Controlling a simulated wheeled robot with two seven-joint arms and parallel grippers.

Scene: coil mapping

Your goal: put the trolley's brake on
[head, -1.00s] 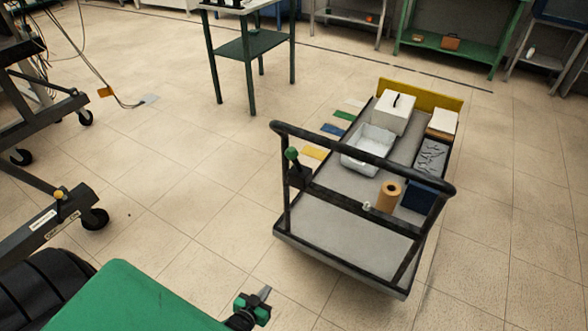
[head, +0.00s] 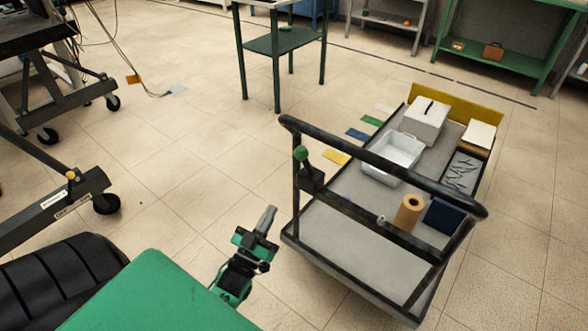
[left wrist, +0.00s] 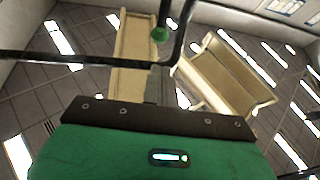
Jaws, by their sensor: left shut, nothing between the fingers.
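The trolley (head: 340,245) stands on the floor at the right in the head view, with a black push handle (head: 380,160) at its near end. A lever with a green ball knob (head: 300,153) sits on the handle's left upright. The knob also shows in the left wrist view (left wrist: 159,35), just beyond my fingers. My left gripper (head: 268,217) is shut and empty, below and left of the knob and apart from it. In the left wrist view its fingers (left wrist: 158,84) point toward the knob. My right gripper is not in view.
The trolley carries a white bin (head: 392,160), a white box (head: 426,121), a brown roll (head: 409,213) and a dark blue box (head: 444,216). A green table (head: 278,45) stands behind. A wheeled grey frame (head: 60,205) is at the left. The floor between is clear.

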